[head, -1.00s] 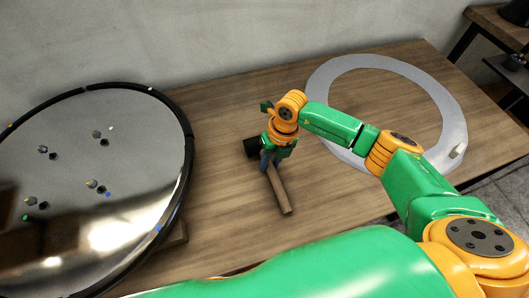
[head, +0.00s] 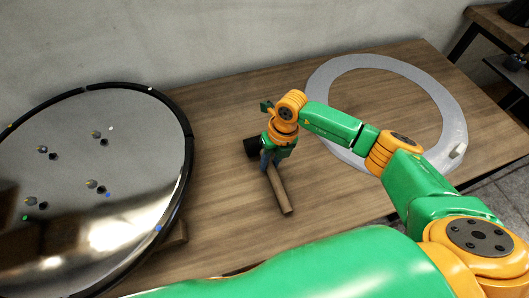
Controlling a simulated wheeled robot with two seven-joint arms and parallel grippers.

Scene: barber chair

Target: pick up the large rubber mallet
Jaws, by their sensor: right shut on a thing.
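The large rubber mallet (head: 280,190) has a brown wooden handle and a black head. It is at the middle of the wooden table, with the handle pointing toward the front and the black head at the far left of it. My right gripper (head: 266,163) comes down from above and is shut on the mallet near where the handle meets the head. The gripper and wrist hide part of the head and upper handle. I cannot tell whether the mallet touches the table. My left gripper is not in view.
A large round metal disc (head: 60,230) with a black rim and several studs fills the left. A flat grey ring (head: 455,120) lies on the table (head: 220,115) at the right, partly under my right arm. A wall stands behind. The table between disc and mallet is clear.

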